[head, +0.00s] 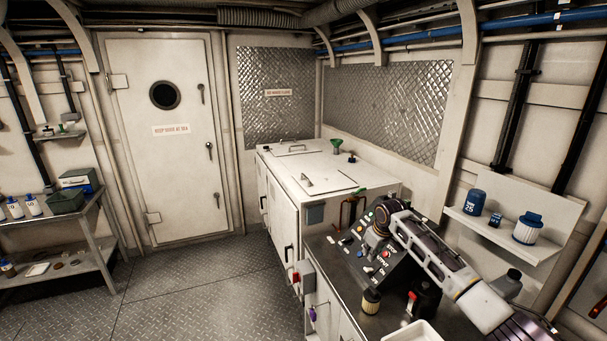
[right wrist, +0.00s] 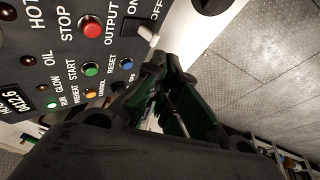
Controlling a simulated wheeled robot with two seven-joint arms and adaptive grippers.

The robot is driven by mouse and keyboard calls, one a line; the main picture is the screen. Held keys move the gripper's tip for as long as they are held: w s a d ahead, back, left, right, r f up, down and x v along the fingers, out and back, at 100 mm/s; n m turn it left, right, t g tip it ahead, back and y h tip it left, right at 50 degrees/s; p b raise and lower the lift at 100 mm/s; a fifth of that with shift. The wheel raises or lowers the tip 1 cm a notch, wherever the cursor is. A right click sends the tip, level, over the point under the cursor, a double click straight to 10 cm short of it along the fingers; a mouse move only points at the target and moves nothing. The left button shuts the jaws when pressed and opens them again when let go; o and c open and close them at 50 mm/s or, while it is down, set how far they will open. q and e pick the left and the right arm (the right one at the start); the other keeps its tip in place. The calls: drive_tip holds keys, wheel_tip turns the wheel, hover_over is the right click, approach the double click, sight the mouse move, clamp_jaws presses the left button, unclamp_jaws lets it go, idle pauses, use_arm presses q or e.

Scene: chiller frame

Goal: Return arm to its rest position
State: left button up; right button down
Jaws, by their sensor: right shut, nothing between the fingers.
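My right arm (head: 440,262) reaches in from the lower right over the counter. Its gripper (head: 371,251) hangs by the black control panel (head: 379,268), shut and empty. In the right wrist view the gripper's dark fingers (right wrist: 165,92) are beside the panel's lower edge, near a blue RESET button (right wrist: 127,62). The panel also carries a red STOP button (right wrist: 91,27), a green START button (right wrist: 90,69) and a pale switch lever (right wrist: 148,32) by the ON and OFF marks. I cannot tell whether the fingers touch the panel. My left gripper is not in view.
A white chest-like cabinet (head: 318,167) stands behind the panel. The floor (head: 200,290) at left is clear.

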drive_tip(key=s+a+f+y, duration=0.1)
drive_tip(key=s+a+f, duration=0.55)
drive_tip(key=s, duration=0.35)
drive_tip(key=s+a+f, duration=0.6)
drive_tip(key=s+a, duration=0.1)
drive_tip(key=s, duration=0.3)
drive_tip(key=s+d+r+m+h, duration=0.15)
drive_tip(key=s+d, duration=0.35)
drive_tip(key=s, duration=0.7)
drive_tip(key=s+d+r+m, duration=0.2)
drive_tip(key=s+d, duration=0.2)
drive_tip(key=s, duration=0.8)
drive_tip(key=s+f+g+b, duration=0.2)
drive_tip(key=s+f, duration=0.1)
drive_tip(key=f, duration=3.3)
drive_tip(key=s+d+f+b, duration=0.1)
drive_tip(key=s+d+f, duration=0.1)
drive_tip(key=s+f, duration=0.8)
drive_tip(key=s+d+f+b, duration=0.1)
drive_tip(key=s+d+f, duration=0.1)
drive_tip(key=s+f, duration=0.9)
drive_tip(key=shift+s+g, duration=0.4)
drive_tip(key=shift+s, duration=0.3)
